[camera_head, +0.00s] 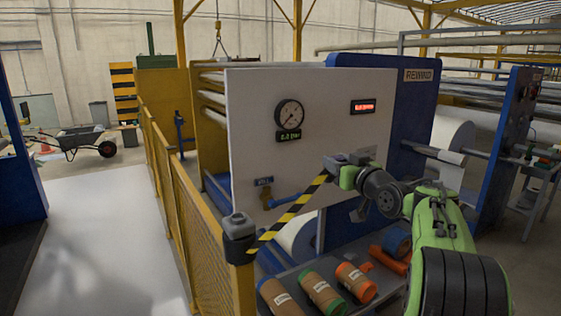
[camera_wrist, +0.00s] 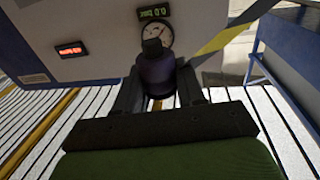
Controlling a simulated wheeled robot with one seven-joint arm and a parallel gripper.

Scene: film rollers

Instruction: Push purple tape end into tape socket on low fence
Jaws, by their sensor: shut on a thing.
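The purple tape end (camera_wrist: 157,75) is a dark purple block with a black tip, held between the fingers of my gripper (camera_wrist: 158,88). In the head view my gripper (camera_head: 345,172) is in front of the white machine panel, and the tape end is hard to make out there. Yellow-and-black tape (camera_head: 295,212) runs taut from the gripper down left to a dark tape housing (camera_head: 239,240) on the fence's near end post. The tape also shows at upper right in the wrist view (camera_wrist: 225,32). I cannot make out a tape socket in either view.
A yellow mesh fence (camera_head: 168,185) runs along the left. The white panel (camera_head: 255,125) carries a round gauge (camera_head: 289,114), a red display (camera_head: 363,107) and a blue-handled valve (camera_head: 285,200). Several cardboard rolls (camera_head: 322,292) lie below. The pale floor (camera_head: 100,235) left of the fence is clear.

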